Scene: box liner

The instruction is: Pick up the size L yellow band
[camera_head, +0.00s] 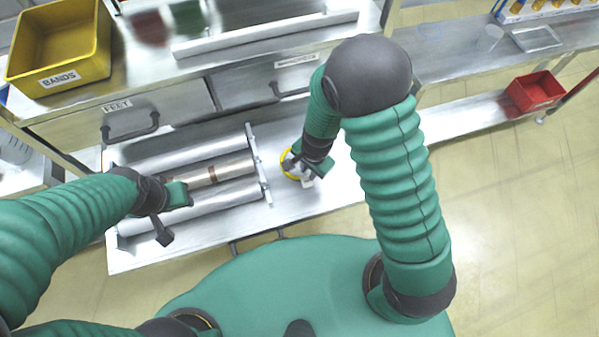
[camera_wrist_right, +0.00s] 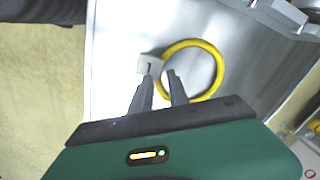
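The yellow band (camera_wrist_right: 219,62) is a thin ring with a small white tag (camera_wrist_right: 150,65) at its left; the mark on the tag is too small to read. It lies on the metal table, and part of it shows in the head view (camera_head: 285,158), partly covered by my right gripper (camera_head: 302,174). In the wrist view my right gripper (camera_wrist_right: 160,78) has its fingers apart, with the left edge of the band seen between the fingertips. I cannot tell if they touch it. My left gripper (camera_head: 170,214) is over the rollers, away from the band.
Metal rollers (camera_head: 205,172) lie left of the band on the table (camera_head: 285,215). A yellow bin labelled BANDS (camera_head: 60,50) stands on the upper shelf at the left. Drawers with handles (camera_head: 130,127) stand behind. A red bin (camera_head: 535,92) is far right.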

